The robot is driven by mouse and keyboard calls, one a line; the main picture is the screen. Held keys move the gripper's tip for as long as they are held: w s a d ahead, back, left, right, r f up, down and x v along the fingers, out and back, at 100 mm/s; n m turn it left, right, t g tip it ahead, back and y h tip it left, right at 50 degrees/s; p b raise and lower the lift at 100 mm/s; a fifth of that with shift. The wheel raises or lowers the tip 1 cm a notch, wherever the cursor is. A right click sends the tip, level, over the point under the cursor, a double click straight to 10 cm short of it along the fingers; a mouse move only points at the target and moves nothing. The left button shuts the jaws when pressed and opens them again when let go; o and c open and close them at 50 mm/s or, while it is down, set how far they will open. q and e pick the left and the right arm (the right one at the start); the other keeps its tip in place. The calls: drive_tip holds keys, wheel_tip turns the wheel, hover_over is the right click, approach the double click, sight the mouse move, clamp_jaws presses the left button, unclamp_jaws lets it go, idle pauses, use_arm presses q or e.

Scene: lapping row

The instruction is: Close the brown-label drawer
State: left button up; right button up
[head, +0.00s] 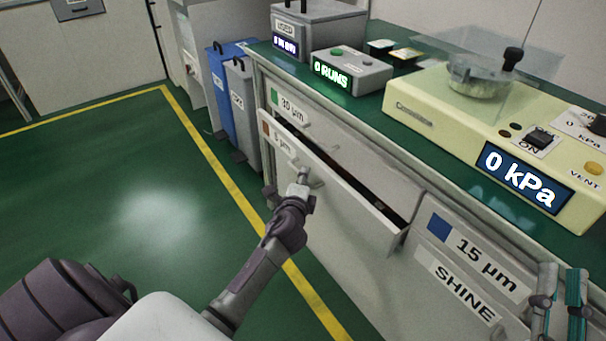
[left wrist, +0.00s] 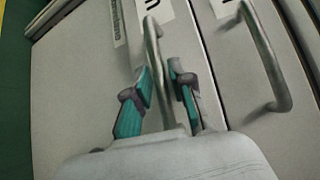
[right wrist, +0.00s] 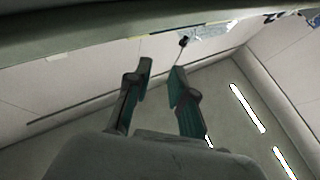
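The brown-label drawer (head: 335,185) stands partly open on the bench front, with a dark gap along its top edge. Its brown label (head: 265,128) is at the left end of its front. My left gripper (head: 303,175) is at this drawer's handle. In the left wrist view the fingers of my left gripper (left wrist: 160,78) stand on either side of the metal bar handle (left wrist: 152,45), with a gap showing beside the bar. My right gripper (head: 562,275) is at the lower right, open and empty; it also shows in the right wrist view (right wrist: 160,72).
A green-label drawer (head: 320,125) is above and a blue-label drawer (head: 465,255) is to the right; both look shut. Blue (head: 218,90) and grey (head: 243,115) bins stand left of the bench. A cream machine (head: 450,110) sits on top. The green floor at left is clear.

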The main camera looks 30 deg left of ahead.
sight(316, 174)
use_arm(q)
clamp_jaws()
